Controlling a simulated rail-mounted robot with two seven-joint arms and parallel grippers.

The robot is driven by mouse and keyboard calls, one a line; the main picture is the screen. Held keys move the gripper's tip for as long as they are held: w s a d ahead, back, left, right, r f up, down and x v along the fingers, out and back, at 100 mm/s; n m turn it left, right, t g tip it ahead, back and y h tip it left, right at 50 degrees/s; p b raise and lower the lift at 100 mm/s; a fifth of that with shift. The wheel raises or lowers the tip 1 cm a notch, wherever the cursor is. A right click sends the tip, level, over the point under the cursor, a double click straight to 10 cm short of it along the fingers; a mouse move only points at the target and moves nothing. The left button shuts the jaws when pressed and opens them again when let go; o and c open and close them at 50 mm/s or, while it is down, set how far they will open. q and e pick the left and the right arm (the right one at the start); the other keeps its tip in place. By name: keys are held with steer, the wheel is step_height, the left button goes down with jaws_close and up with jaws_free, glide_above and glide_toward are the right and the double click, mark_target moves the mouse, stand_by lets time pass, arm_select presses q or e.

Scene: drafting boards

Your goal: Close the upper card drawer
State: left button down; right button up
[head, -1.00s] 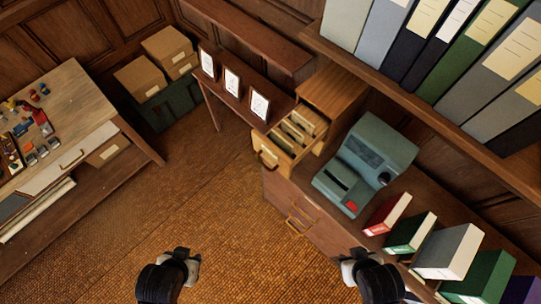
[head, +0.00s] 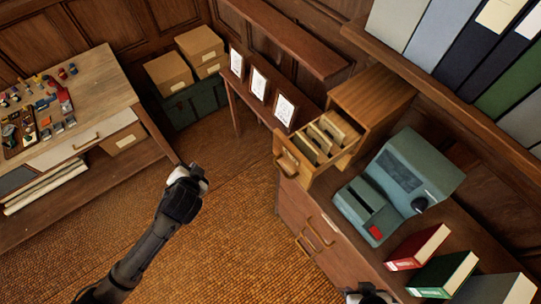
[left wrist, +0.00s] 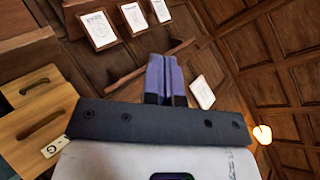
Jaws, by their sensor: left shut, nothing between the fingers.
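The upper card drawer (head: 292,158) is pulled out of the wooden card cabinet (head: 372,92) in the head view. Its front has a handle, and several cards or dividers stand inside. My left gripper (head: 197,176) is to the left of the drawer front, well apart from it, over the brown floor. In the left wrist view its fingers (left wrist: 165,78) are together with nothing between them. My right gripper (head: 368,296) shows only as a small part at the bottom edge of the head view; its fingertips are not clear.
A teal machine (head: 398,185) and binders (head: 418,247) stand on the counter right of the drawer. Framed cards (head: 258,84) stand on a narrow table behind it. A cluttered workbench (head: 90,85) is at left. The floor (head: 235,225) between is clear.

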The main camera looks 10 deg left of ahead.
arm_select(q)
steer(key=w+f+m+t, duration=0.2)
steer(key=w+m+t, duration=0.1)
steer(key=w, duration=0.1)
steer(key=m+h, duration=1.6)
steer(key=m, duration=0.1)
glide_toward(276, 147)
steer(key=x, duration=0.1)
steer(key=p+x, duration=0.1)
steer(key=x, duration=0.1)
steer(key=p+x, duration=0.1)
steer(key=x, duration=0.1)
steer(key=shift+w+d+r, duration=0.1)
steer(key=shift+d+r, duration=0.15)
steer(key=shift+x, duration=1)
steer(key=shift+f, duration=0.1)
